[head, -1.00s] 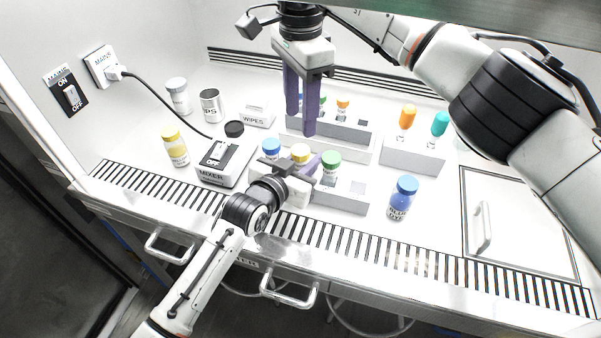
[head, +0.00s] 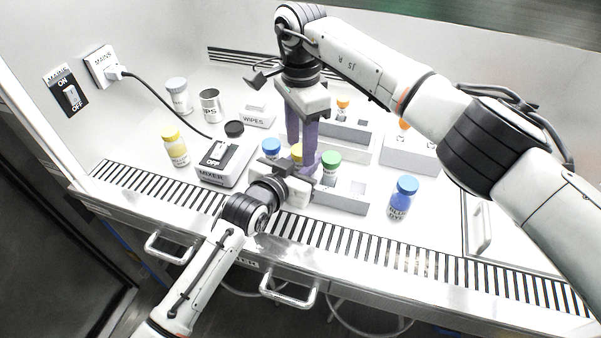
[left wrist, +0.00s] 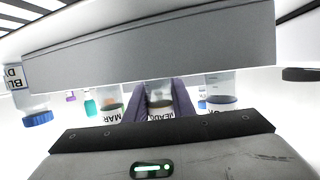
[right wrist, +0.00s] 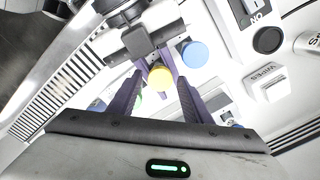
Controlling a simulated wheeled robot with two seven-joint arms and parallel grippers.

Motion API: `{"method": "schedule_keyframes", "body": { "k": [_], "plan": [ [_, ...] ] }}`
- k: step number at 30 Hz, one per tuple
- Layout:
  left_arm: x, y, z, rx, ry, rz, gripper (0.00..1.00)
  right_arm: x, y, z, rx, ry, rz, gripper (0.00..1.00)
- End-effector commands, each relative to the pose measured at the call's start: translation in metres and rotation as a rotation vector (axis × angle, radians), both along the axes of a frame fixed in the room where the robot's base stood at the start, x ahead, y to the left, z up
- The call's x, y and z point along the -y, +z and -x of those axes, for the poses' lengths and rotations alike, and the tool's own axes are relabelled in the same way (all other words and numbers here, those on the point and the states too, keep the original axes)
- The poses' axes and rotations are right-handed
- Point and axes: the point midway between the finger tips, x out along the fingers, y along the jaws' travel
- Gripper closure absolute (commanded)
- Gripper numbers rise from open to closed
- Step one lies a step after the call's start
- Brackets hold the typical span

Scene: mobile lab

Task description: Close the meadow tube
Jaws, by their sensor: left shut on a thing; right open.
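The meadow tube (left wrist: 160,108) is the middle tube of the front row, its label partly readable in the left wrist view. My left gripper (left wrist: 160,92) is shut on it, a finger on each side. A yellow cap (right wrist: 160,77) is at the top of this tube; it also shows in the head view (head: 297,151), partly hidden by a finger. Whether the cap is fully seated cannot be told. My right gripper (head: 303,158) points down from above, open, with its fingers on either side of the yellow cap. Contact with the cap is not clear.
A blue-capped tube (head: 271,147) and a green-capped tube (head: 331,160) stand close on either side. The front rack (head: 350,208) holds the row. A blue dye bottle (head: 402,198) stands to the right, and the mixer (head: 217,158) to the left.

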Motion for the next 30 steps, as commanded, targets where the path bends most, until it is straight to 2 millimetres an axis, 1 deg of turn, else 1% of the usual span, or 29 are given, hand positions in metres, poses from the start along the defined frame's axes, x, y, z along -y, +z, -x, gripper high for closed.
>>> {"method": "schedule_keyframes", "body": {
  "k": [9, 11, 12, 17, 22, 23, 26, 30],
  "plan": [
    [0.0, -0.0003, 0.0001, -0.001, 0.0, 0.0, 1.0, -0.0002, -0.0025, 0.0, 0.001, 0.0, 0.0, 0.55],
    [0.0, -0.0003, 0.0001, -0.001, 0.0, 0.0, 1.0, -0.0002, -0.0025, 0.0, 0.0, 0.0, 0.0, 0.63],
    [0.0, -0.0003, 0.0001, -0.001, 0.0, 0.0, 1.0, -0.0002, -0.0025, 0.0, 0.0, 0.0, 0.0, 0.7],
    [0.0, -0.0003, 0.0001, -0.001, 0.0, 0.0, 1.0, -0.0002, -0.0023, 0.0, 0.0, 0.0, 0.0, 0.97],
    [0.0, -0.0003, 0.0001, -0.001, 0.0, 0.0, 1.0, -0.0001, -0.0023, 0.0, 0.0, -0.029, 0.0, 0.97],
    [0.0, -0.0003, 0.0001, -0.001, 0.0, 0.0, 1.0, 0.0, -0.0022, 0.0, 0.0, -0.054, 0.0, 0.97],
    [0.0, -0.0003, 0.0001, -0.001, 0.0, 0.0, 1.0, 0.0002, -0.0022, 0.0, 0.0, -0.2, 0.0, 0.97],
    [-0.0001, -0.0004, 0.0001, -0.001, 0.0, 0.0, 1.0, 0.0006, -0.0021, -0.0002, 0.0, -0.502, 0.001, 0.97]
  ]
}}
